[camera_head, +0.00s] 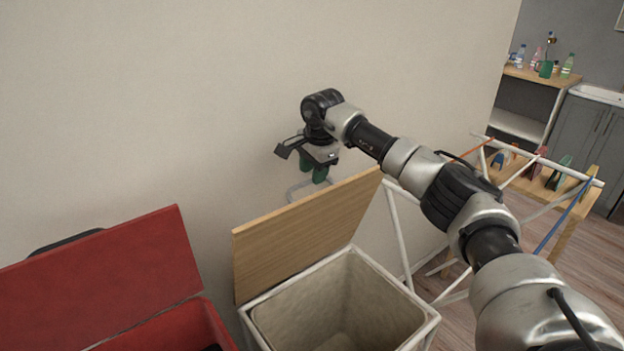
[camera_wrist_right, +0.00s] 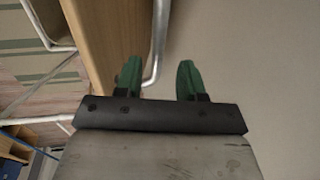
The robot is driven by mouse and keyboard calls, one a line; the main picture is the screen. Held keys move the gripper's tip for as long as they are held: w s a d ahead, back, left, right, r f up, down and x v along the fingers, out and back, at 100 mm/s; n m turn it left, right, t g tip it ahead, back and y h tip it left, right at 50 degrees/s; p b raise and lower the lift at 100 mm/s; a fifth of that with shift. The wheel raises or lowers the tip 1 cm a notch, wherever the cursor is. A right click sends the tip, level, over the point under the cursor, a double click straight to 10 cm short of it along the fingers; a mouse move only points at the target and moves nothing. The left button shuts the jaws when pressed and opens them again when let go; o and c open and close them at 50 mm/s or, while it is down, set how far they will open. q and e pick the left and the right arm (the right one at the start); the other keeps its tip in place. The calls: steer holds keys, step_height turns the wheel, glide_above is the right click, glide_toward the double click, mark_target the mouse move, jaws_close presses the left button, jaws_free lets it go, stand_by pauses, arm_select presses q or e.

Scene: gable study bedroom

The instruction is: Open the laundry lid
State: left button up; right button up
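The laundry hamper (camera_head: 343,298) stands at the bottom middle of the head view, with its light inside showing. Its wooden lid (camera_head: 305,235) is raised and leans back toward the wall. A pale metal handle (camera_head: 292,190) shows behind the lid's upper edge. My right gripper (camera_head: 312,170) is above and behind that edge, with its green fingers pointing down. In the right wrist view the fingers of the right gripper (camera_wrist_right: 160,70) are apart, and the bent handle (camera_wrist_right: 155,65) shows between them, nearer the left finger. I cannot tell whether they touch. My left gripper is not in view.
A red bin (camera_head: 175,330) with a raised red lid (camera_head: 105,275) stands left of the hamper. A white drying rack (camera_head: 405,235) stands to the right. The plain wall is close behind the lid. A wooden bench and grey cabinets are farther right.

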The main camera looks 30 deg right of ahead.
step_height(320, 180, up, 8)
steer(key=s, duration=0.1)
steer(key=shift+s+b, duration=0.25)
steer(key=shift+b, duration=0.1)
steer(key=shift+f, duration=0.1)
steer(key=shift+f, duration=0.1)
